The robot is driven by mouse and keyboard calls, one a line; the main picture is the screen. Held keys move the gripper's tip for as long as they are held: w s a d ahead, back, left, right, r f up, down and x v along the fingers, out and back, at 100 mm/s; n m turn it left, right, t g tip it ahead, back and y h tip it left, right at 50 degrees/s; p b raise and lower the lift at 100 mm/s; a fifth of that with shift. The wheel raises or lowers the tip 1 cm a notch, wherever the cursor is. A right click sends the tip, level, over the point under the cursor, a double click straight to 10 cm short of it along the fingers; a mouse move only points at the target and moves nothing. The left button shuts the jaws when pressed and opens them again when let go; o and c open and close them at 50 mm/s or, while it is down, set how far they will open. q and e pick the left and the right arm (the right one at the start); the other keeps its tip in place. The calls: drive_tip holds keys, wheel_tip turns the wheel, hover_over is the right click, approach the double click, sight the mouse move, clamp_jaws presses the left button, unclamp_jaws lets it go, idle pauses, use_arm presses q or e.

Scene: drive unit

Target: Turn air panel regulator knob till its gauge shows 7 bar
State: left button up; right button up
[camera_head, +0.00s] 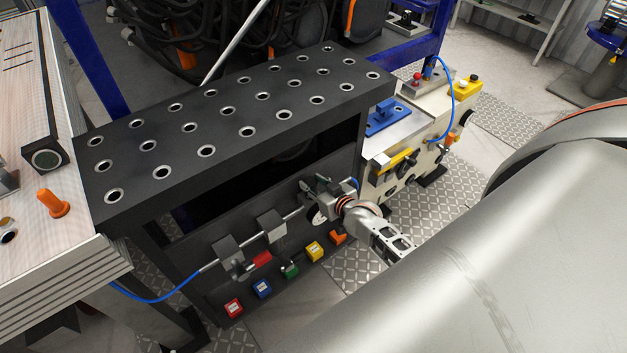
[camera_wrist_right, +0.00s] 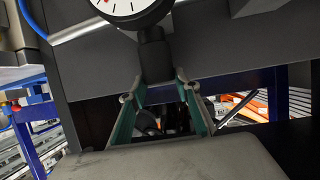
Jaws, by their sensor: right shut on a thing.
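The air panel (camera_head: 205,297) is a dark upright plate under a black perforated table. At its right end a small white gauge (camera_head: 315,216) shows, partly hidden by my right gripper (camera_head: 319,190). In the right wrist view the gauge (camera_wrist_right: 128,7) is cut off by the top edge; a red mark shows, but the reading cannot be told. Below it is the black regulator knob (camera_wrist_right: 154,58). My right gripper (camera_wrist_right: 156,80) is shut on the knob from below, with its green-padded fingers on either side. My left gripper is not in view.
The black perforated table (camera_head: 235,120) overhangs the panel. Grey blocks (camera_head: 270,225), a pipe and a red handle (camera_head: 261,260) lie left of my gripper. Coloured blocks, including a yellow one (camera_head: 314,251), sit below. A cream machine (camera_head: 400,165) stands to the right.

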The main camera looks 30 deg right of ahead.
drive_tip(key=shift+w+d+r, duration=0.1)
drive_tip(key=shift+w+r, duration=0.1)
drive_tip(key=shift+r, duration=0.1)
drive_tip(key=o, duration=1.1)
drive_tip(key=shift+o, duration=0.2)
drive_tip(key=shift+s+f, duration=0.1)
drive_tip(key=shift+f, duration=0.05)
drive_tip(key=shift+s+f, duration=0.1)
drive_tip(key=shift+s, duration=0.55)
drive_tip(key=v, duration=1.1)
drive_tip(key=shift+r, duration=0.3)
drive_tip(key=shift+w, duration=0.1)
